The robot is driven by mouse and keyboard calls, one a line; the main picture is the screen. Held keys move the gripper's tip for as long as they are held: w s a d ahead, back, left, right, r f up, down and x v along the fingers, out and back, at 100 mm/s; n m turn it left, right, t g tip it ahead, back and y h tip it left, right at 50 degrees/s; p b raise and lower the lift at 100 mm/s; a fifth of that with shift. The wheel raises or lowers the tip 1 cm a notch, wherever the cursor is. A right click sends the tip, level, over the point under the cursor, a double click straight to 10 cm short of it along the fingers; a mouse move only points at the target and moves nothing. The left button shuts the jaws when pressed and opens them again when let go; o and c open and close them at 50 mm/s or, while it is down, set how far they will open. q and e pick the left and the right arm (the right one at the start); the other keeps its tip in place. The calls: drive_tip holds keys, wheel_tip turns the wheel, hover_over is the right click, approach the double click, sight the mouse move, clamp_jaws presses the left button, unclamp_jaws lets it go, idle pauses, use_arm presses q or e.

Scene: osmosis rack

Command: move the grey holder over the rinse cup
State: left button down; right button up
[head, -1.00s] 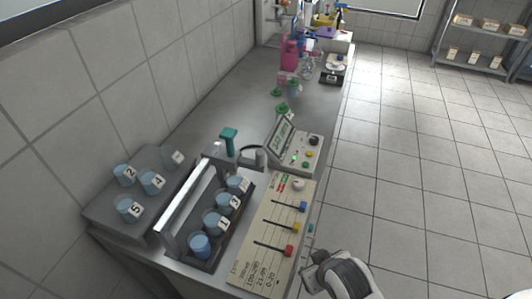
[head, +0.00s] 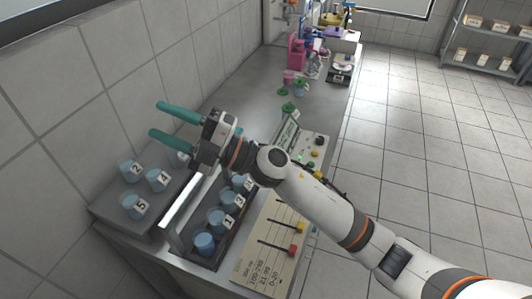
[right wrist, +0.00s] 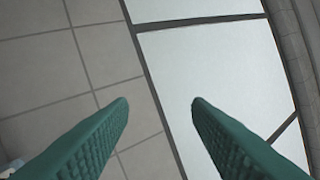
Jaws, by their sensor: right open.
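The grey holder (head: 180,208), a frame with a long light top bar, stands at the bench's near end, with several blue cups (head: 220,221) in a row beside and under the bar. I cannot tell which cup is the rinse cup. The front cup (head: 205,243) shows no number; others show 1 and 3. My right gripper (head: 156,119) is open and empty, above and beyond the holder's far end, its green fingers pointing left at the wall. My left gripper is out of view.
A grey block (head: 112,207) with cups numbered 2, 4 and 5 is left of the holder. A slider panel (head: 262,262) and a console with a screen (head: 286,133) are to its right. Bottles and a pink stand (head: 296,52) are farther back. The wall is close on the left.

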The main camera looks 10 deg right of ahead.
wheel_tip(320, 180, down, 8)
drive_tip(key=a+n+g+h, duration=0.1)
drive_tip(key=n+g+h, duration=0.8)
drive_tip(key=n+g, duration=0.15)
drive_tip(key=w+d+m+t+h, duration=0.1)
drive_tip(key=w+d+h, duration=0.4)
drive_tip(key=d, duration=0.5)
drive_tip(key=w+d+t+h, duration=0.1)
drive_tip(key=w+d+h, duration=0.2)
drive_tip(key=d+h, duration=0.55)
drive_tip(key=shift+y, duration=0.55)
drive_tip(key=f+p, duration=0.1)
drive_tip(key=f, duration=0.2)
drive_tip(key=f+p, duration=0.1)
drive_tip(key=f, duration=0.3)
drive_tip(key=d+f+p, duration=0.1)
drive_tip(key=f, duration=0.3)
drive_tip(key=shift+s+d+p, duration=0.1)
drive_tip(key=shift+s+p, duration=0.15)
drive_tip(key=shift+p, duration=0.05)
drive_tip(key=shift+r, duration=0.1)
drive_tip(key=shift+c, duration=0.3)
clamp_jaws()
